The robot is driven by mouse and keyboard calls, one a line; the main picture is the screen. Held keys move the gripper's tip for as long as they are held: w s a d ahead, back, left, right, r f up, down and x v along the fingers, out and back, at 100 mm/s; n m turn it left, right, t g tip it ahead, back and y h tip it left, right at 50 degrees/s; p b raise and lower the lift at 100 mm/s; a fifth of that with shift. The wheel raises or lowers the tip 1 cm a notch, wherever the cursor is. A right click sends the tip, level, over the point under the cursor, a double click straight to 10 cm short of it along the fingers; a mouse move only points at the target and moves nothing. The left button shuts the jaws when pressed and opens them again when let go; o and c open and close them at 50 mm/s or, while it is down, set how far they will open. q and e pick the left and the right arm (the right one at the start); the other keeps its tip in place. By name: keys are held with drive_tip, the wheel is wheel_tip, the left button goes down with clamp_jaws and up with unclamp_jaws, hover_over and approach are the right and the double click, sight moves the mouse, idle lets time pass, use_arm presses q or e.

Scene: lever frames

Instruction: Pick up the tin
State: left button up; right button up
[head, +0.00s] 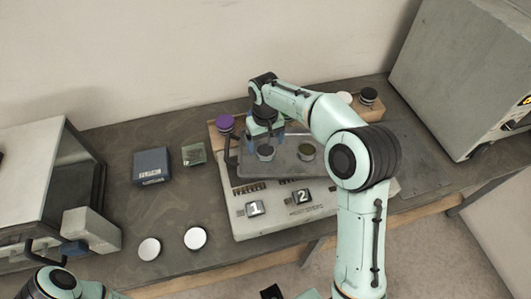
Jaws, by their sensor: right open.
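A small round grey tin (265,153) stands on a grey tray (285,168) in the middle of the bench. A second round tin (306,151), with a dark olive top, stands on the tray to its right. The task does not say which tin is meant. My right gripper (265,137) points down, open, over the grey tin. Its blue fingers are close to that tin's top; I cannot tell whether they touch or straddle it.
A light panel (276,217) numbered 1 and 2 lies in front of the tray. Purple (225,122) and black (368,95) knobs flank it behind. A blue box (152,167), a green block (194,154) and white discs (195,239) lie left. Grey machines stand at both ends.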

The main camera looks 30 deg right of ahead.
sight(265, 151)
wheel_tip(265, 151, down, 4)
drive_tip(key=shift+r, duration=0.15)
drive_tip(key=c, duration=1.1)
drive_tip(key=shift+r, duration=0.15)
